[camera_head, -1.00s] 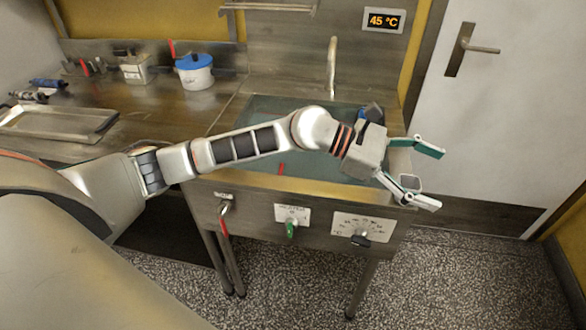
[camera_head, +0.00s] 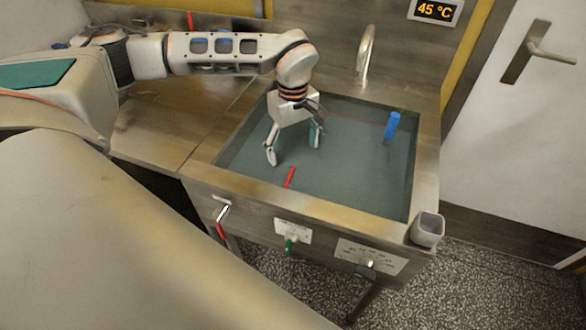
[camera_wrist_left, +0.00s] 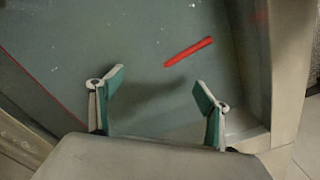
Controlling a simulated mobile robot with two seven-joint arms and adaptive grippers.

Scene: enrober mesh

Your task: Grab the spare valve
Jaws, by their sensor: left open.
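No object in view can be clearly identified as the spare valve. My left gripper (camera_head: 293,150) is open and empty over the sink basin (camera_head: 345,165), pointing down with its fingers spread. A slim red piece (camera_head: 290,177) is in the basin just in front of the gripper. In the left wrist view, my open left gripper (camera_wrist_left: 160,85) has nothing between its fingers, and the red piece (camera_wrist_left: 188,51) lies beyond the fingertips. A blue-handled thing (camera_head: 392,124) stands at the basin's right side, apart from the gripper. My right gripper is not in view.
A tap (camera_head: 367,52) rises behind the basin. A small grey cup (camera_head: 427,230) sits at the sink's front right corner. A red-handled fitting (camera_head: 220,216) and a green knob (camera_head: 290,245) are on the front panel. The counter (camera_head: 160,125) left of the sink has free room.

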